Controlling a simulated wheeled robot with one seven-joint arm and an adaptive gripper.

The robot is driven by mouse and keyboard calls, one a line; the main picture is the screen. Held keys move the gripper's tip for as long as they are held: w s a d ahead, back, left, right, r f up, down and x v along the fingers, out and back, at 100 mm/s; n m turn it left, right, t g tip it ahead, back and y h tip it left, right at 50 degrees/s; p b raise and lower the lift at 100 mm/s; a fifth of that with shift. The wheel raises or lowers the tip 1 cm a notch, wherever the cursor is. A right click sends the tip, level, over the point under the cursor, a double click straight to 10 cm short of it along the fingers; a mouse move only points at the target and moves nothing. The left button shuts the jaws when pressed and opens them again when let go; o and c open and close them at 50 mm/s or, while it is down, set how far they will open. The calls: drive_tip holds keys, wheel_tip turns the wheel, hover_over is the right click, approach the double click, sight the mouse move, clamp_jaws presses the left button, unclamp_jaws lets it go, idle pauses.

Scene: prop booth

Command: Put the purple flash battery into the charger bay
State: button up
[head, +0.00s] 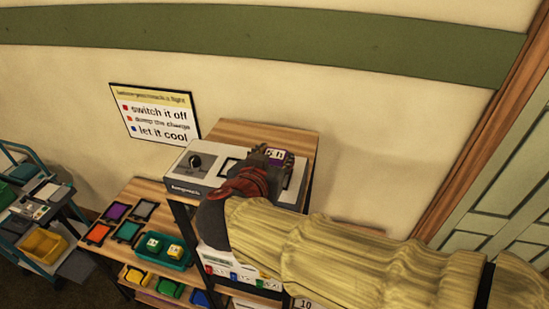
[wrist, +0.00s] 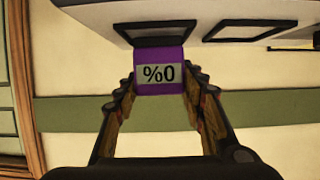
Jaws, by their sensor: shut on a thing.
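The purple flash battery (wrist: 160,55) is between the fingers of my gripper (wrist: 160,88) in the wrist view, its white label reading "%0". The head view shows a small part of it (head: 274,153) by the fingertips; the rest is hidden by my gripper (head: 262,165). The charger (head: 205,176) is a pale box with a dark knob on the wooden stand. A black-framed bay (wrist: 150,30) lies right at the battery's far end in the wrist view. I cannot tell whether the battery is in it or only against it. A second bay (wrist: 240,32) beside it looks empty.
A lower shelf at left holds coloured frames and a green tray (head: 180,264) with two batteries. A teal cart (head: 62,213) with a yellow bin stands further left. A wall sign (head: 155,115) hangs behind. A door (head: 510,190) is at right.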

drive_tip(key=shift+d+f, duration=0.1)
drive_tip(key=shift+f, duration=0.1)
drive_tip(key=shift+f, duration=0.2)
drive_tip(key=o, duration=1.5)
drive_tip(key=shift+c, duration=0.2)
drive_tip(key=shift+r, duration=0.1)
drive_tip(key=shift+s+r, duration=0.15)
drive_tip(key=shift+s, duration=0.1)
drive_tip(key=b+v, duration=0.1)
drive_tip(key=v, duration=1)
drive_tip(key=shift+s+a, duration=0.2)
drive_tip(key=shift+s, duration=0.1)
